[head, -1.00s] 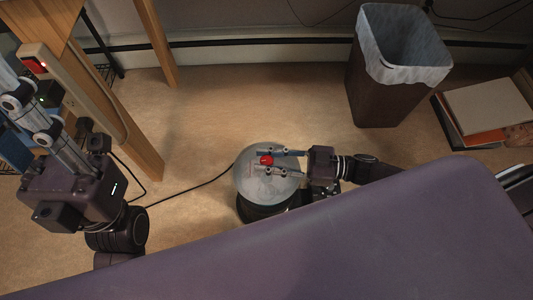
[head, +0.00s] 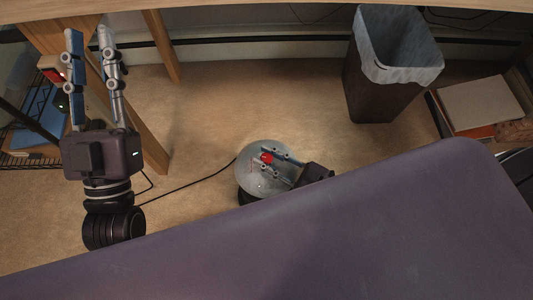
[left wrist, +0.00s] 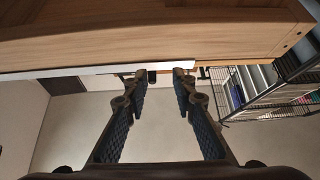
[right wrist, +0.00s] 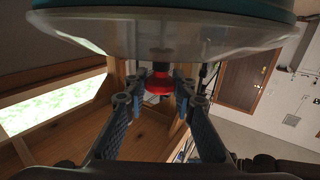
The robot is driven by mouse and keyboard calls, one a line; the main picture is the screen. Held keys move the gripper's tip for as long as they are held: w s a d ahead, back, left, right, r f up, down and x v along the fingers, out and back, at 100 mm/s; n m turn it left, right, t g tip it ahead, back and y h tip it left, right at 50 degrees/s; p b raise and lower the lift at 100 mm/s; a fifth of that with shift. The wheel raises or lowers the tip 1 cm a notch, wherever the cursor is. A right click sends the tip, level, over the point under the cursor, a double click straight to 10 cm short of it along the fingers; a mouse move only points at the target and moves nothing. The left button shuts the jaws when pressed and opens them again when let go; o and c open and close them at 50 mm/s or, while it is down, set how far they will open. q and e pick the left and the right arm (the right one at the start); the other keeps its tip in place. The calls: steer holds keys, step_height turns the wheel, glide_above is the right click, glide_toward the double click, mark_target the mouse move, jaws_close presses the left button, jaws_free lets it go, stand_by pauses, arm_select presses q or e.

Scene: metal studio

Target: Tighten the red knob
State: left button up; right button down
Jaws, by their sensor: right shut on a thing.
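The red knob (head: 267,157) sits on the pale round disc (head: 256,180) standing low over the floor. In the right wrist view the knob (right wrist: 159,83) is on a short dark stem at the face of the disc (right wrist: 215,36). My right gripper (head: 269,158) reaches in from the lower right and is shut on the knob, a finger on either side. In the right wrist view its fingertips (right wrist: 159,88) flank the knob. My left gripper (head: 89,38) is open and empty at the far left, fingers pointing up the picture. It also shows open in the left wrist view (left wrist: 160,78).
A dark cable (head: 195,187) runs across the floor to the disc. A lined waste bin (head: 368,92) stands at the back right, beside a stack of books (head: 480,105). Wooden legs (head: 162,48) stand at the left. A purple surface (head: 300,245) fills the front.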

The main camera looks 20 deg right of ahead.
steer(key=shift+m+t+h+p, duration=0.7)
steer(key=shift+m+t+h, duration=0.1)
steer(key=shift+m+h, duration=0.25)
steer(key=m+t+h+p, duration=0.1)
steer(key=m+t+h, duration=0.1)
steer(key=h, duration=0.3)
steer(key=shift+m, duration=0.65)
arm_select(q)
steer(key=w+f+g+y, duration=0.1)
steer(key=f+g, duration=0.3)
steer(key=f, duration=0.4)
steer(key=w+a+f+g+y, duration=0.1)
steer(key=w+f+g+y, duration=0.1)
steer(key=f+g, duration=0.3)
steer(key=shift+a+f+p, duration=0.25)
steer(key=shift+f+p, duration=0.1)
steer(key=shift+f, duration=1.85)
arm_select(e)
steer(key=shift+m+t+h, duration=0.3)
steer(key=shift+m+h, duration=0.4)
steer(key=shift+h, duration=0.55)
steer(key=c, duration=1.6)
jaws_free()
steer(key=shift+s, duration=0.1)
steer(key=s, duration=0.4)
steer(key=s+d, duration=0.1)
steer(key=s, duration=0.6)
steer(key=shift+s+d, duration=0.2)
steer(key=shift+s, duration=0.2)
